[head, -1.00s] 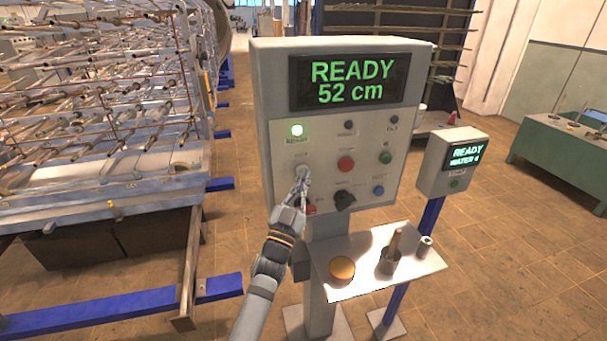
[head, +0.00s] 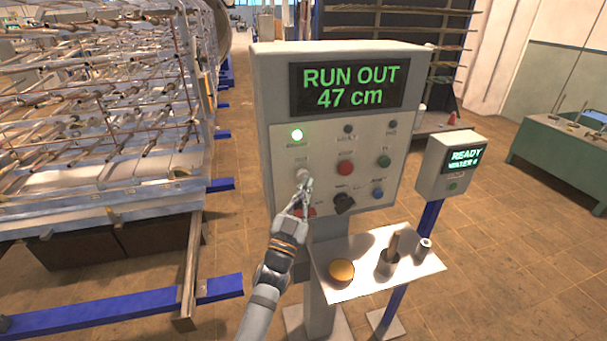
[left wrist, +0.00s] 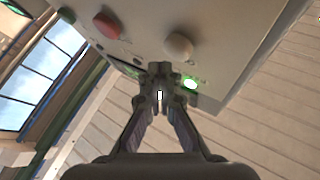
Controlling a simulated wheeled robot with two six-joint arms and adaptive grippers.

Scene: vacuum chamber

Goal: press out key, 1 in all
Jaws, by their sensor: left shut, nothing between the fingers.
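The grey control panel (head: 375,145) stands upright in the middle of the head view. Its display (head: 348,87) reads RUN OUT, 47 cm in green. The out key (head: 303,174) is a pale round button at the left of the panel, below a lit green lamp (head: 297,135). My left gripper (head: 307,187) is shut and empty, with its fingertips at the lower edge of that key. In the left wrist view the pale key (left wrist: 179,46) shows just beyond the shut fingertips (left wrist: 160,72). I cannot tell whether they touch. My right gripper is not in view.
A red button (head: 345,168), a green button (head: 383,160), a blue button (head: 378,194) and a black knob (head: 343,203) sit close by. A large tube rack (head: 100,120) stands at left.

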